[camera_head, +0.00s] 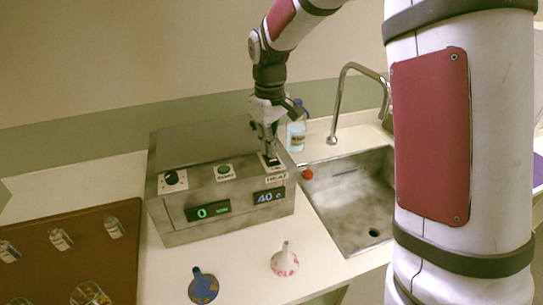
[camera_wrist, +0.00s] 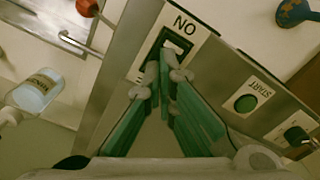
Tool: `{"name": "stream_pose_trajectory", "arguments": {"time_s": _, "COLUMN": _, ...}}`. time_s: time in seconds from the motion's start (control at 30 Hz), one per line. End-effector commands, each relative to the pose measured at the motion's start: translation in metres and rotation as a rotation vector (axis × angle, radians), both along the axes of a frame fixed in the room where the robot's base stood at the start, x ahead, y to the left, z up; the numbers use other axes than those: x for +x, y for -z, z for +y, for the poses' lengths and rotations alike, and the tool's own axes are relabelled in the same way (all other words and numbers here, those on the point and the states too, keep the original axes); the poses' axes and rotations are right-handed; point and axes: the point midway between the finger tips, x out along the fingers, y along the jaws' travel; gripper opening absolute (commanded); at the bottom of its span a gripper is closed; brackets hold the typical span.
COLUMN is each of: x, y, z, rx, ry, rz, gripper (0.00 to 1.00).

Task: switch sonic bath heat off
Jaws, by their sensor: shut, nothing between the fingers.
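The sonic bath (camera_head: 222,185) is a grey metal box on the counter. Its front displays read a green 0 at left and a blue 40 at right. The heat switch (camera_head: 271,161) is a black rocker on a white label at the top right, above the word HEAT. It also shows in the wrist view (camera_wrist: 172,45), beside the letters ON. My gripper (camera_head: 268,150) is shut and empty, with its fingertips at the switch. In the wrist view the fingertips (camera_wrist: 165,65) cover part of the rocker. I cannot tell whether they touch it.
A green START button (camera_head: 224,170) and a black knob (camera_head: 172,178) sit left of the switch. A red ball-ended lever (camera_head: 307,174) sticks out at right. A sink (camera_head: 350,195), a bottle (camera_head: 296,135), two flasks (camera_head: 203,287) (camera_head: 285,262) and a brown tray (camera_head: 60,270) are nearby.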

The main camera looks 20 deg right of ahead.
Motion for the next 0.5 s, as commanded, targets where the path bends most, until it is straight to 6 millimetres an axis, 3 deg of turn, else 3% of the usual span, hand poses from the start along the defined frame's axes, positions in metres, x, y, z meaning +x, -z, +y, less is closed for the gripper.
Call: {"name": "stream_pose_trajectory", "arguments": {"time_s": 0.5, "x": -0.001, "y": -0.034, "z": 0.000, "rx": 0.000, "ry": 0.000, "rz": 0.001, "gripper": 0.00}}
